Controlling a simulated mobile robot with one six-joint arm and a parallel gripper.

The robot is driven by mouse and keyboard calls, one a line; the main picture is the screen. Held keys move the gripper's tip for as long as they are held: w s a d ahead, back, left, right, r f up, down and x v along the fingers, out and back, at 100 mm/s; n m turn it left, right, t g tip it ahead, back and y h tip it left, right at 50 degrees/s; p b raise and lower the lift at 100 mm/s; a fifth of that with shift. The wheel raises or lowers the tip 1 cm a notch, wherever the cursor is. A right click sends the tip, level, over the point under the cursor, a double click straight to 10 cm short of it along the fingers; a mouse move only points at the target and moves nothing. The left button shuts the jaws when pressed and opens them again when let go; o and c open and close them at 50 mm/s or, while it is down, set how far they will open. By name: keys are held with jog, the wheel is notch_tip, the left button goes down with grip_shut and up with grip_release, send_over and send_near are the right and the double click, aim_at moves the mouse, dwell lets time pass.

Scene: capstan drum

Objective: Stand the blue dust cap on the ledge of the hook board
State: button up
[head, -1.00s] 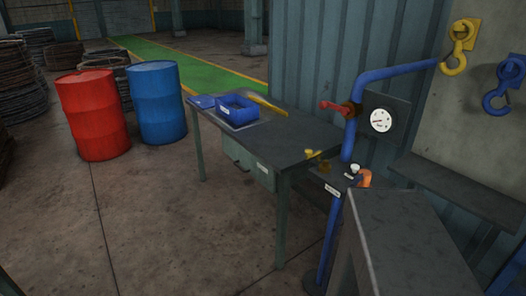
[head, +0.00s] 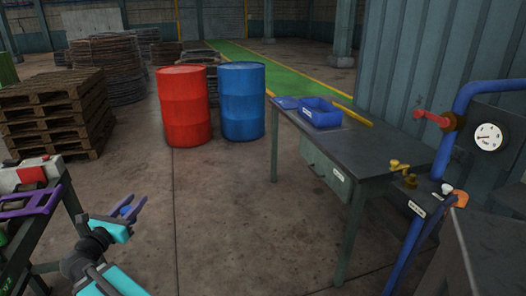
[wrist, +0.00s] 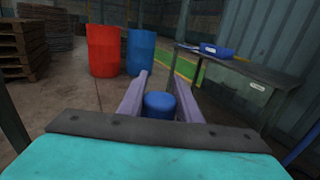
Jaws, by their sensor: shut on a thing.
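My gripper (head: 132,207) shows at the lower left of the head view, its purple fingers raised above the floor. In the wrist view my gripper (wrist: 160,80) is shut on the blue dust cap (wrist: 161,105), a short round blue piece between the finger bases. The cap is hard to make out from the fingers in the head view. The hook board and its ledge are not in view now.
A dark-topped workbench (head: 376,146) carries a blue bin (head: 321,114). A red drum (head: 184,112) and a blue drum (head: 242,106) stand behind. Blue pipework (head: 443,150) with a gauge (head: 488,137) is at right. Pallets (head: 52,115) stand at left. Open floor lies between.

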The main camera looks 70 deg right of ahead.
jog(key=s+d+r+m+g+b, duration=0.1)
jog(key=s+d+m+g+b, duration=0.15)
jog(key=s+d, duration=0.75)
jog(key=s+d+r+m+g+b, duration=0.1)
jog(key=s+d+g+b, duration=0.25)
jog(key=s+d, duration=0.6)
jog(key=s+d+r+m+g+y+b, duration=0.1)
jog(key=s+d+m+g+b, duration=0.15)
jog(key=s+d, duration=0.65)
jog(key=s+d+r+m+g+b, duration=0.1)
jog(key=s+d+r+g+b, duration=0.15)
jog(key=s+d, duration=0.75)
jog(key=s+a+r+m+g+y+b, duration=0.1)
jog(key=s+a+m+g+b, duration=0.15)
jog(key=s, duration=1.15)
jog(key=s+a+r+m+g+y+b, duration=0.1)
jog(key=s+a+r+g+y+b, duration=0.15)
jog(key=s, duration=1.15)
jog(key=s+a+r+m+g+y+b, duration=0.1)
jog(key=s+a, duration=0.4)
jog(key=s, duration=0.6)
jog(key=s+a+r+m+g+y+b, duration=0.1)
jog(key=s+a+b, duration=0.3)
jog(key=s, duration=0.8)
jog(key=shift+s+a+r+m+g+y, duration=0.35)
jog(key=shift+a+r+m+y, duration=0.3)
jog(key=shift+a, duration=0.25)
jog(key=shift+d+r, duration=0.1)
jog(key=shift+r, duration=0.05)
